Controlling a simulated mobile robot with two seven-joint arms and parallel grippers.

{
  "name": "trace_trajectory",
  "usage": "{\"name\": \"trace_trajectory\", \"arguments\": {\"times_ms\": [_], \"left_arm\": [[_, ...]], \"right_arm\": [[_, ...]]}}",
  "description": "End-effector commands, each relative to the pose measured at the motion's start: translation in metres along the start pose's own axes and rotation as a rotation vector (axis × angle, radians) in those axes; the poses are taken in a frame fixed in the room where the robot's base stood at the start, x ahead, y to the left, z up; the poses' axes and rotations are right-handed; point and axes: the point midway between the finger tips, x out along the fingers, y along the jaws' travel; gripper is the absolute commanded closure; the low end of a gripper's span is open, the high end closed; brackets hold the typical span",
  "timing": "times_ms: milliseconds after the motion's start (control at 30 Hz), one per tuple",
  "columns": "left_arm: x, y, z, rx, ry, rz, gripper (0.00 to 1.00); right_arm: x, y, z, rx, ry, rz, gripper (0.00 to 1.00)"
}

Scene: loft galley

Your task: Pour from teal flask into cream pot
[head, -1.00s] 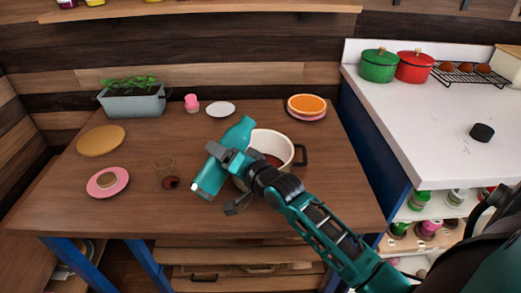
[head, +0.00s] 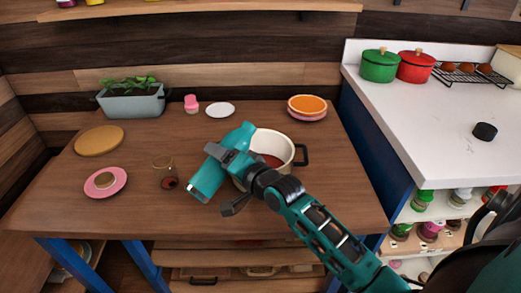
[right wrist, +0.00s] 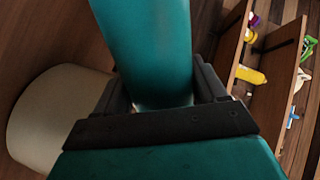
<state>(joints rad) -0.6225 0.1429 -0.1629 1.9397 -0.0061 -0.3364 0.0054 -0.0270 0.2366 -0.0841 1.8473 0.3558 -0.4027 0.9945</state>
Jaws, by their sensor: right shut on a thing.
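The teal flask (head: 207,179) is tilted in the head view, its upper end beside the left rim of the cream pot. My right gripper (head: 228,158) is shut around its middle. The cream pot (head: 287,146) stands on the wooden table with a dark handle at its right and reddish-brown contents. The flask and my arm hide its left and front parts. In the right wrist view the flask (right wrist: 145,45) runs between the fingers (right wrist: 165,95), with the cream pot (right wrist: 45,115) at the left. I cannot tell which flask end is its mouth, and no stream shows. My left gripper is out of view.
A glass (head: 166,170) with something dark red at its base stands left of the flask. A pink plate (head: 96,190), round board (head: 99,140), planter (head: 132,104), pink item (head: 191,104), white saucer (head: 220,109) and orange-topped stack (head: 307,106) surround it. The table's front middle is clear.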

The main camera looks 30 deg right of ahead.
Motion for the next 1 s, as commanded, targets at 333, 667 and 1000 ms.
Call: {"name": "trace_trajectory", "arguments": {"times_ms": [333, 667, 1000], "left_arm": [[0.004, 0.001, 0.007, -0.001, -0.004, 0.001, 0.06], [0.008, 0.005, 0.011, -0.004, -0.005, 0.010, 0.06], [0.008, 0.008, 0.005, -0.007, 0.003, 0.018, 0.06]], "right_arm": [[0.001, 0.003, 0.002, 0.045, -0.006, -0.005, 0.78], [0.002, 0.007, 0.005, 0.090, -0.015, -0.005, 0.78], [0.002, 0.008, 0.006, 0.134, -0.024, -0.005, 0.78]]}}
